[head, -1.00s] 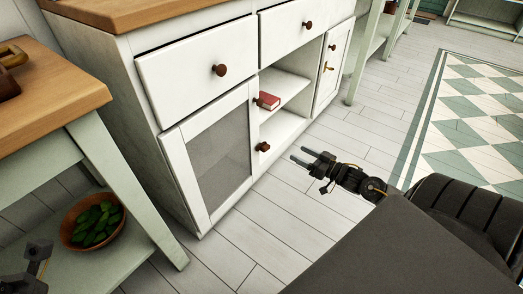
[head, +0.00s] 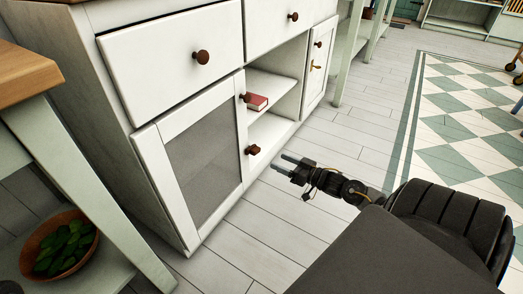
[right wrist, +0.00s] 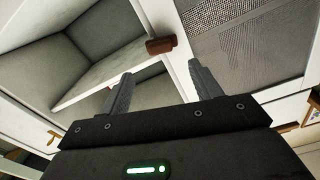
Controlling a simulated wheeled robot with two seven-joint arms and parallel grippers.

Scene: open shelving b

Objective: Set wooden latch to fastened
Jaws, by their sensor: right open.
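Two brown wooden pieces sit on the free edge of the mesh-panelled cabinet door (head: 160,132), an upper one (head: 245,97) and a lower one (head: 252,150). I cannot tell from the head view which is the latch or how it is turned. In the right wrist view a brown block (right wrist: 160,46) sticks out beside the mesh door, beyond the fingertips. My right gripper (head: 285,164) is open and empty, right of the lower piece and apart from it. Only a dark sliver, perhaps of my left gripper (head: 10,287), shows at the bottom left corner.
Drawers with a round knob (head: 201,57) are above. A side table holds a bowl of green leaves (head: 60,246) at left. The plank floor (head: 345,130) right of the cabinet is clear.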

